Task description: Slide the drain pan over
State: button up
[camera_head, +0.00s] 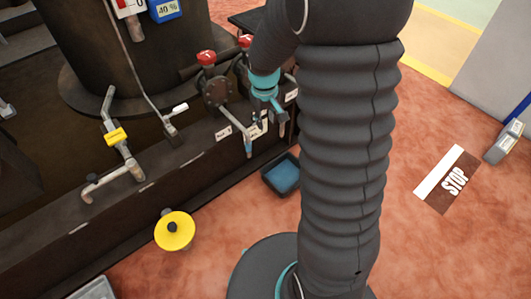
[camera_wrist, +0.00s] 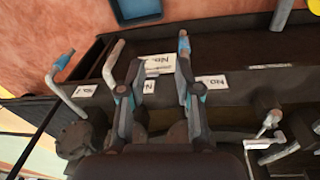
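The drain pan (camera_head: 269,186) is a small dark tray with blue inside. It lies on the red floor against the black base edge, right of the blue-tipped spout (camera_head: 248,147), and my arm partly covers its right side. In the wrist view the pan (camera_wrist: 140,21) is at the top edge, beyond my fingertips and cut off. My gripper (camera_head: 262,122) is above and behind the pan, near the valves and spouts, and does not touch the pan. In the wrist view my gripper (camera_wrist: 159,68) has its two fingers apart, with nothing seen held between them.
Red-handled valves (camera_head: 206,58) and white labels (camera_head: 223,133) line the black base. A yellow disc (camera_head: 175,229) stands at the front left. A STOP floor sign (camera_head: 456,180) lies at right. Red floor is clear between the pan and the yellow disc.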

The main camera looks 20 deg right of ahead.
jog(key=w+d+f+n+g+b, duration=0.1)
jog(key=w+f, duration=0.1)
jog(key=f, duration=0.6)
jog(key=w+d+f+g+b, duration=0.1)
jog(key=w+f, duration=0.1)
jog(key=f, duration=0.7)
jog(key=b, duration=0.1)
send_over(273, 191)
jog(key=w, duration=0.2)
notch_tip(273, 191, down, 14)
jog(key=shift+a+r+n+g, duration=0.15)
jog(key=shift+a+n+g, duration=0.1)
jog(key=shift+n+g, duration=0.15)
jog(key=f, duration=0.4)
jog(key=s+f+b, duration=0.1)
jog(key=f, duration=0.4)
jog(key=s+f, duration=0.1)
jog(key=f, duration=0.3)
jog(key=shift+d+f+b, duration=0.3)
jog(key=shift+d+b, duration=0.05)
grip_shut()
